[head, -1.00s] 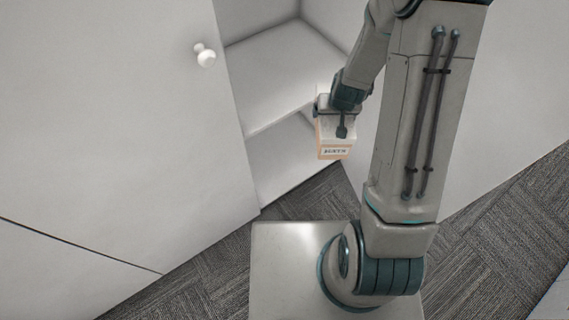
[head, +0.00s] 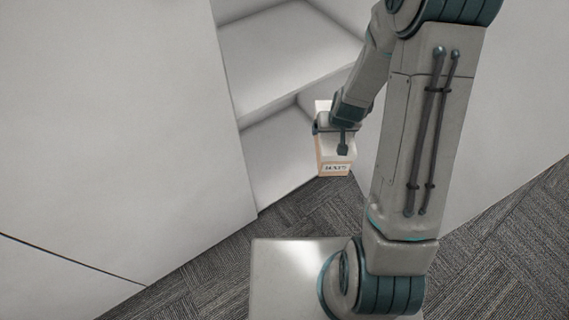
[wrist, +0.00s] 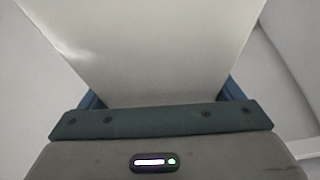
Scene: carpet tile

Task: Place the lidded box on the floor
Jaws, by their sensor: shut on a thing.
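The lidded box (head: 334,167) is small, with a white top and an orange-tan front that carries a printed label. My gripper (head: 340,140) is shut on it and holds it in front of the cabinet's lower opening, above the carpet in the head view. In the wrist view the pale top of the box (wrist: 160,50) fills the space between the fingers and hides what lies below. The carpet tile floor (head: 310,208) shows grey in front of the cabinet. The gap between box and floor is hard to judge.
An open white cabinet with shelves (head: 290,50) stands behind the box. A large white door panel (head: 110,120) takes up the left side, and another white panel (head: 510,110) stands at the right. Bare carpet (head: 195,272) lies between the cabinet and my base.

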